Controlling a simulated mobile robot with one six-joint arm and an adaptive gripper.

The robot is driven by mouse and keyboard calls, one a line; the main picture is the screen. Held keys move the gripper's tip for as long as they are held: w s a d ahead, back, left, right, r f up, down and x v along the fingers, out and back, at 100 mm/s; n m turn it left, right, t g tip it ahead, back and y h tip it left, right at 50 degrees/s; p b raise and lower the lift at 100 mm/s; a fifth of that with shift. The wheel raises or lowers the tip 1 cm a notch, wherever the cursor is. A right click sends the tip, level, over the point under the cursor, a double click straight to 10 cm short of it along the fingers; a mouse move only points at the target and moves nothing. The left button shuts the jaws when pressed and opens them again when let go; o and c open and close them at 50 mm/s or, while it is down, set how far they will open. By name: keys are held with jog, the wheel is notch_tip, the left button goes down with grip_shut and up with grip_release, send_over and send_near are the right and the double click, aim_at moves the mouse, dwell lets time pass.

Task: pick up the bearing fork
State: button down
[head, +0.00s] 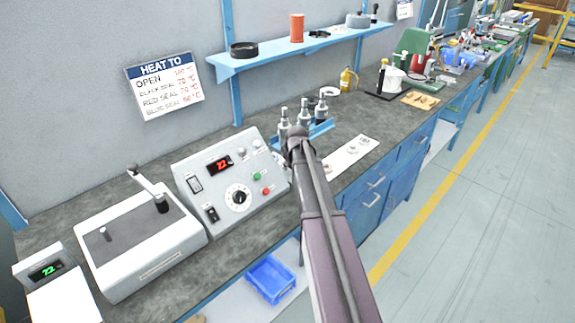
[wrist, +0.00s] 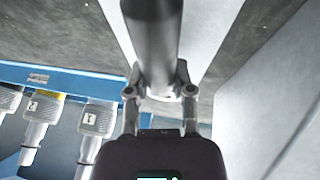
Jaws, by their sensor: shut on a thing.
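In the wrist view, my gripper (wrist: 159,92) is shut on a grey cylindrical tool (wrist: 150,35). One finger lies on each side of its lower end. The far end of the tool runs out of the frame, so no fork shape shows and I cannot confirm that it is the bearing fork. In the head view, my own arm hides the gripper and the held tool. Grey metal tools (head: 303,110) stand in a blue rack (head: 320,130) just beyond my arm. Labelled tools (wrist: 98,120) also show at the left in the wrist view.
A control box (head: 230,180) with a red display stands left of my arm. A white heater unit (head: 140,245) is farther left. A white mat (head: 345,157) with small parts lies right of the rack. A shelf (head: 290,50) hangs above, and the bench holds more items farther back.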

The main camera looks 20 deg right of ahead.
jog(key=shift+r+p, duration=1.75)
jog(key=shift+r, duration=0.05)
jog(key=s+d, duration=0.1)
jog(key=s, duration=0.4)
jog(key=s+d+r+p, duration=0.1)
jog(key=s, duration=0.4)
jog(key=s+d, duration=0.1)
jog(key=s, duration=0.4)
jog(key=shift+s+d+r, duration=0.15)
jog(key=shift+s+d, duration=0.05)
jog(key=shift+s, duration=0.15)
jog(key=shift+r+p, duration=0.2)
jog(key=shift+p, duration=0.15)
jog(key=shift+r+p, duration=1.1)
notch_tip(320, 180, up, 2)
jog(key=shift+r+p, duration=0.1)
jog(key=shift+p, duration=1)
jog(key=shift+s, duration=0.2)
